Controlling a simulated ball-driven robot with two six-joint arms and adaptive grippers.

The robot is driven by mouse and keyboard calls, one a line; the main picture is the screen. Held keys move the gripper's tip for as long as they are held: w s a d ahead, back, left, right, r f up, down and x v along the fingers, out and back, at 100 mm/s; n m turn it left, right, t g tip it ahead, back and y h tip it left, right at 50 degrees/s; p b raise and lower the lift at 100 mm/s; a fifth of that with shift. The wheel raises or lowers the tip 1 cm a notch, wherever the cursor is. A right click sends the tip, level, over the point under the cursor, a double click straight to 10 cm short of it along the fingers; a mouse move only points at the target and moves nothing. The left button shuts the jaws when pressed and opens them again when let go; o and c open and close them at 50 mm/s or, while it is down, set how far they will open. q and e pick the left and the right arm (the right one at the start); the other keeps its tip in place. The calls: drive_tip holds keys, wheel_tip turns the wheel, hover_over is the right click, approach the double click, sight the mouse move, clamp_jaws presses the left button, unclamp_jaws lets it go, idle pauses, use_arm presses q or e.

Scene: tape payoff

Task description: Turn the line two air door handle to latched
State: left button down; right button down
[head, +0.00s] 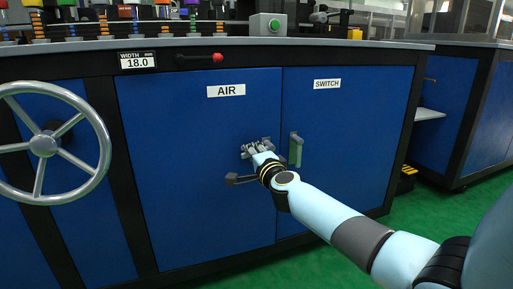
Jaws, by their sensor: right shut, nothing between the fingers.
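The blue door labelled AIR (190,150) is closed in the front of the machine cabinet. My right gripper (254,146) is at the right side of this door, near its edge with the SWITCH door, with its fingers shut and nothing held. The air door handle cannot be made out; the gripper and wrist cover that part of the door. Whether the fingers touch the handle cannot be told. A dark block (236,180) juts out left of my wrist. My left gripper is not in view.
A grey handwheel (44,144) stands at the left. A red-knobbed lever (217,58) and a width display reading 18.0 (138,61) sit above the doors.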

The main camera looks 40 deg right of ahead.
drive_tip(key=c, duration=1.9)
unclamp_jaws()
drive_tip(key=shift+d+f, duration=0.15)
drive_tip(key=shift+d, duration=0.05)
drive_tip(key=o, duration=0.5)
drive_tip(key=shift+a, duration=0.25)
drive_tip(key=shift+c, duration=0.2)
drive_tip(key=shift+o, duration=0.8)
drive_tip(key=shift+d, duration=0.1)
drive_tip(key=v, duration=1.2)
